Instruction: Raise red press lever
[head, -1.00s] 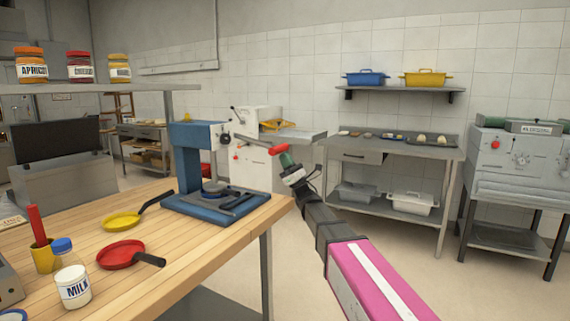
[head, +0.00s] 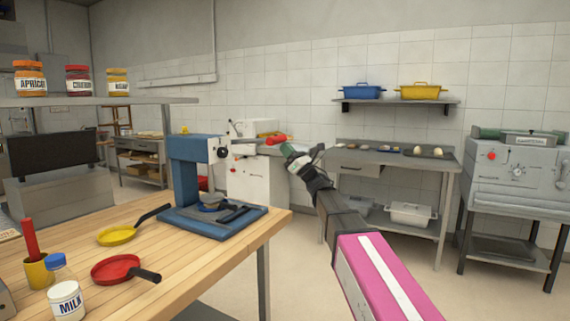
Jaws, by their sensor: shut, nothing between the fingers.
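The blue press (head: 181,178) stands on the wooden table. Its dark lever arm runs right from a round pivot on the head, about level, and ends in a red grip (head: 276,140). My gripper (head: 287,150), with green fingertips, is shut and empty. Its tips are just under the end of the red grip. They look close to it or touching it, but the contact is too small to tell. My arm reaches up from the lower right.
A steel table (head: 440,168) and a grey oven (head: 518,172) stand behind. The floor to the right is clear.

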